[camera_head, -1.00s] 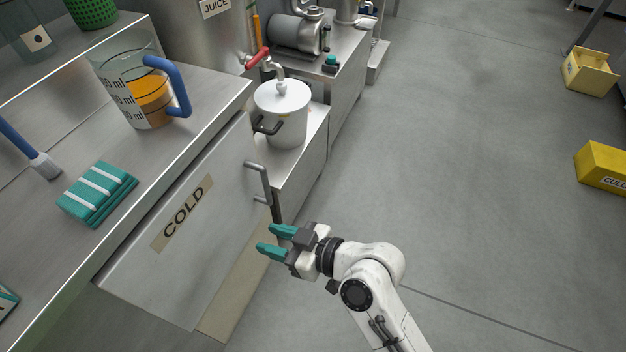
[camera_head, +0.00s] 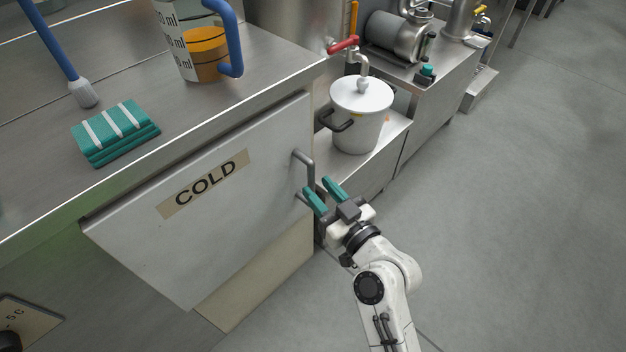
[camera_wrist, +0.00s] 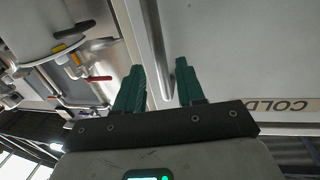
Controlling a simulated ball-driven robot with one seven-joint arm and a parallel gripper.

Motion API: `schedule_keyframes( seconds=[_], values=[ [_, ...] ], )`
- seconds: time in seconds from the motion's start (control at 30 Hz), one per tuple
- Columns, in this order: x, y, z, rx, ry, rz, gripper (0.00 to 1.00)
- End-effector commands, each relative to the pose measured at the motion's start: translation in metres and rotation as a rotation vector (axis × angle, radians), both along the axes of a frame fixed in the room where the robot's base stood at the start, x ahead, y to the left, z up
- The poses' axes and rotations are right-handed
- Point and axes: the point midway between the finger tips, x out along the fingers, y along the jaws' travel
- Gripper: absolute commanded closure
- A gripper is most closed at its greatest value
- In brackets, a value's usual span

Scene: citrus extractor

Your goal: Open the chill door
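The chill door (camera_head: 240,215) is a pale panel labelled COLD under the counter. It looks shut, though its edges do not show this clearly. Its grey bar handle (camera_head: 309,168) is near the door's right edge; the handle (camera_wrist: 157,45) also shows in the wrist view. My gripper (camera_head: 325,190) has teal fingers and is open at the handle's lower part.
A white lidded pot (camera_head: 360,115) stands on a lower bench to the right. The floor (camera_head: 510,230) at right is clear.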

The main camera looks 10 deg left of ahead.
Motion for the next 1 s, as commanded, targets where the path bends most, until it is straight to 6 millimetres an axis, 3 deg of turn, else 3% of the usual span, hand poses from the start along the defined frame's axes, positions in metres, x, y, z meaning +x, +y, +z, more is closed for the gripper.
schedule_keyframes(
  seconds=[0.23, 0.63, 1.0],
  values=[
    [0.023, 0.021, 0.0, 0.0, 0.0, 0.003, 0.61],
    [0.028, 0.025, 0.0, 0.0, 0.0, 0.001, 0.61],
    [0.027, 0.024, 0.0, 0.001, 0.001, 0.001, 0.97]
  ],
)
